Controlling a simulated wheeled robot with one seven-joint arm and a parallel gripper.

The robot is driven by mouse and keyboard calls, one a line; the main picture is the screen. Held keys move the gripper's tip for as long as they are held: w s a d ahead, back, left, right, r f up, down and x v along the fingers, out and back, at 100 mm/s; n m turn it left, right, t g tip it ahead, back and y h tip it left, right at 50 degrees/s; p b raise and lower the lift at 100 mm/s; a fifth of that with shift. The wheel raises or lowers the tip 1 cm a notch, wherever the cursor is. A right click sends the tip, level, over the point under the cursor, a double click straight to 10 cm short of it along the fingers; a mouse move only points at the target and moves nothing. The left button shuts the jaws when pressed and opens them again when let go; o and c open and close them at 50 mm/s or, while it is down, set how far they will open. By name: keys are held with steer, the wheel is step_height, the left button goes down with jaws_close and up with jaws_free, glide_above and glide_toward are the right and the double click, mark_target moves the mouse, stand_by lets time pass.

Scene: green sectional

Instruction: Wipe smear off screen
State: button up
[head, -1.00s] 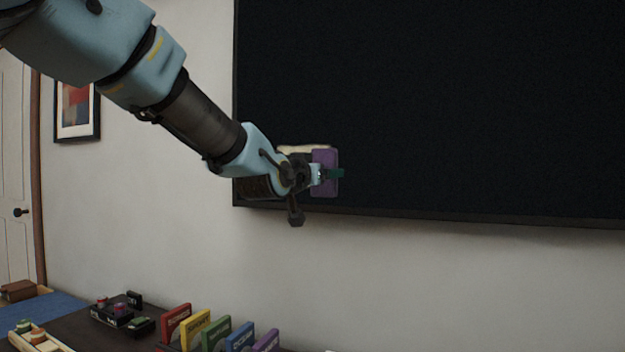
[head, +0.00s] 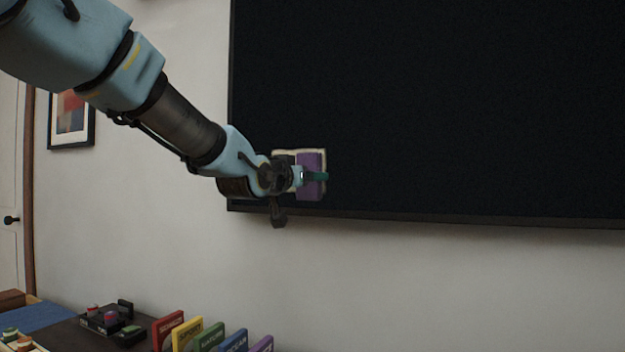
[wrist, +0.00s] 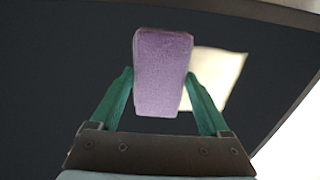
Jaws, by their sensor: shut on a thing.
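The large black screen (head: 430,100) hangs on the wall. A pale cream smear (head: 311,153) is on it near its lower left corner, partly hidden behind my gripper and the purple block. It also shows in the wrist view (wrist: 222,75), right of the block and partly covered by it. My gripper (wrist: 160,92) has green fingers shut on the sides of the purple block (wrist: 163,55), a sponge-like piece. In the head view the purple block (head: 309,188) is held in front of the smear. I cannot tell whether it touches the screen.
Below, a dark table holds a row of coloured upright cases (head: 210,335) and small dark gadgets (head: 108,318). A framed picture (head: 72,118) hangs left of the screen. The screen's lower frame edge (head: 430,217) is just below my gripper. The wall beneath is bare.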

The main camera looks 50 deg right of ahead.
mark_target(314, 165)
steer(key=shift+w+a+p, duration=1.3)
steer(key=shift+w+p, duration=1)
steer(key=shift+w, duration=3.1)
steer(key=s+d+r+b, duration=0.1)
steer(key=s+b, duration=0.1)
steer(key=s, duration=0.1)
steer(key=s+d+b, duration=0.1)
steer(key=s+b, duration=0.2)
steer(key=s, duration=0.1)
steer(key=s+d+r+b, duration=0.1)
steer(key=s+b, duration=0.1)
steer(key=s, duration=0.1)
steer(key=shift+s+r+b, duration=0.35)
steer(key=shift+b, duration=0.05)
steer(key=shift+s+d+f+b, duration=0.1)
steer(key=shift+s+d+b, duration=0.05)
steer(key=shift+s+b, duration=0.7)
steer(key=shift+s+d, duration=0.25)
steer(key=shift+s, duration=0.75)
steer(key=shift+b, duration=0.3)
steer(key=shift+a, duration=0.1)
